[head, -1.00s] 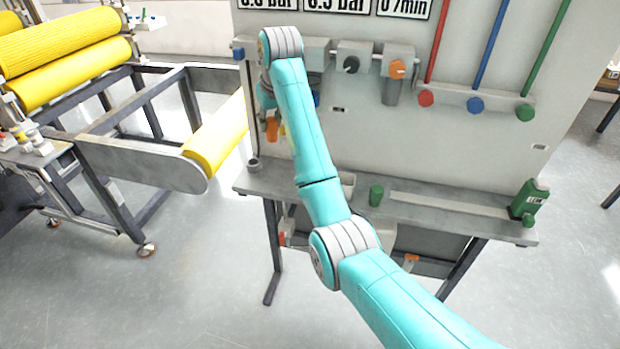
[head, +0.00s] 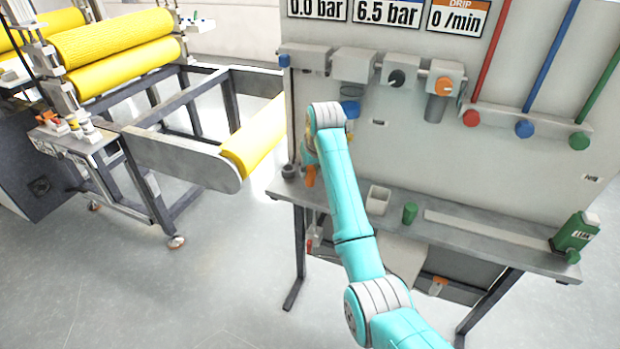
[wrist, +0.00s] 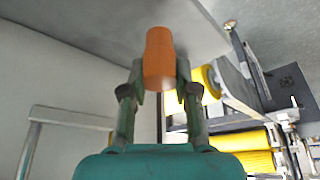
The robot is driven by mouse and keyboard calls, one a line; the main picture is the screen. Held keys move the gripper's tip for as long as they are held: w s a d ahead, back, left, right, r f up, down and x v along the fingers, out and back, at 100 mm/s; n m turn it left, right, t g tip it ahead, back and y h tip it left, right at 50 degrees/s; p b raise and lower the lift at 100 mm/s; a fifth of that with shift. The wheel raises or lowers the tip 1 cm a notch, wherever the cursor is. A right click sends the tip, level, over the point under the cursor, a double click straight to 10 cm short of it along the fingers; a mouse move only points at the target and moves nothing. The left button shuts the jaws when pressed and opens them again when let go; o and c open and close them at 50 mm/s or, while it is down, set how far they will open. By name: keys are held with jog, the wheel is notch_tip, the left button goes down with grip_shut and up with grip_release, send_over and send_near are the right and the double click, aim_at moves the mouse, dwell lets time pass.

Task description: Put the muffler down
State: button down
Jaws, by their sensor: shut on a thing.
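The muffler, an orange stepped cylinder (wrist: 158,60), is held between the two fingers of my gripper (wrist: 160,82) in the wrist view. My gripper is shut on it, and the muffler's end sticks out past the fingertips. In the head view the muffler (head: 310,176) shows as a small orange piece below my wrist, just above the left end of the bench shelf (head: 480,228). My arm hides most of the gripper there. I cannot tell whether the muffler touches the shelf.
The upright panel (head: 400,150) rises behind. A yellow-roller machine (head: 120,50) stands left.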

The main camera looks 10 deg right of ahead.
aim_at(310, 178)
jog(key=shift+f, duration=1.65)
jog(key=shift+f, duration=0.1)
jog(key=c, duration=0.9)
grip_release()
jog(key=v, duration=1.2)
